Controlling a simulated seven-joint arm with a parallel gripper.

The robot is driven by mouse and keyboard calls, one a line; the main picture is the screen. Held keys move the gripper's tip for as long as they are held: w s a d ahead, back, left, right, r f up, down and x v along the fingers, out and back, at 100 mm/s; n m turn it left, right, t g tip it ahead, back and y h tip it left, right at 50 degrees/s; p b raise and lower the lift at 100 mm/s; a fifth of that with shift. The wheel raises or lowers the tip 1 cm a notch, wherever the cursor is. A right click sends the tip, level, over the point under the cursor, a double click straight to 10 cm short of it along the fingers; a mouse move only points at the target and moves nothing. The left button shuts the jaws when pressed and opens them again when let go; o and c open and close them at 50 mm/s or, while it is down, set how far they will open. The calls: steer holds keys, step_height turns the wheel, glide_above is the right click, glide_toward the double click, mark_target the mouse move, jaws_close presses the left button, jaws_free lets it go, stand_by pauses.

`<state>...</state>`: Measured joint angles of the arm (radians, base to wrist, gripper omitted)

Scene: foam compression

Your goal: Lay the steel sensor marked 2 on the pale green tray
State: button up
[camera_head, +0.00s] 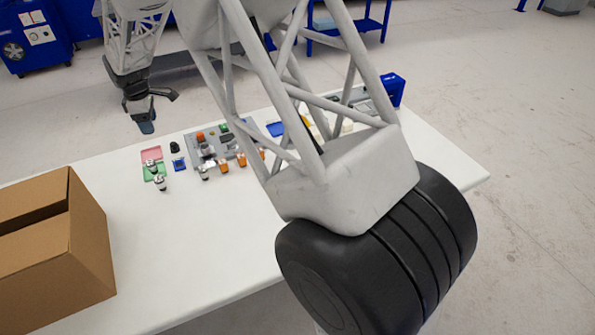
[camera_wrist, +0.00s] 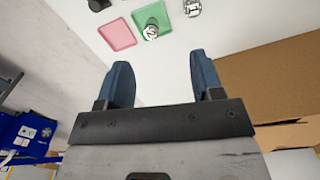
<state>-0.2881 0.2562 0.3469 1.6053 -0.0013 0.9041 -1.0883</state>
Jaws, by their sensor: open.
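A pale green tray (camera_head: 148,177) lies on the white table; it also shows in the wrist view (camera_wrist: 141,17). One small steel sensor (camera_wrist: 150,31) is on the green tray near its edge. A second steel sensor (camera_head: 160,184) sits off the tray on the table; it shows at the top edge of the wrist view (camera_wrist: 193,8). I cannot read a number on either sensor. My gripper (camera_wrist: 160,65) is open, with nothing between its blue fingers. In the head view my gripper (camera_head: 146,127) hangs above the far side of the table, beyond the trays.
A pink tray (camera_wrist: 117,35) adjoins the green one. A black object (camera_head: 175,147) and a small blue item (camera_head: 180,164) lie to their right, then a grey fixture (camera_head: 212,150) with several parts. An open cardboard box (camera_head: 85,255) stands at the left. The front table is clear.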

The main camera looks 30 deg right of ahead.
steer(key=s+d+r+m+t, duration=0.1)
steer(key=s+d+r+m, duration=0.3)
steer(key=s+d+r, duration=0.55)
steer(key=s+d+r+m, duration=0.3)
steer(key=s+d+r, duration=0.3)
steer(key=s, duration=0.7)
steer(key=s+d+m, duration=0.3)
steer(key=s, duration=0.7)
steer(key=s+d+m, duration=0.3)
steer(key=s, duration=0.7)
steer(key=s+d+m+t, duration=0.1)
steer(key=s+d+m, duration=0.2)
steer(key=s, duration=0.6)
steer(key=shift+s+f, duration=0.4)
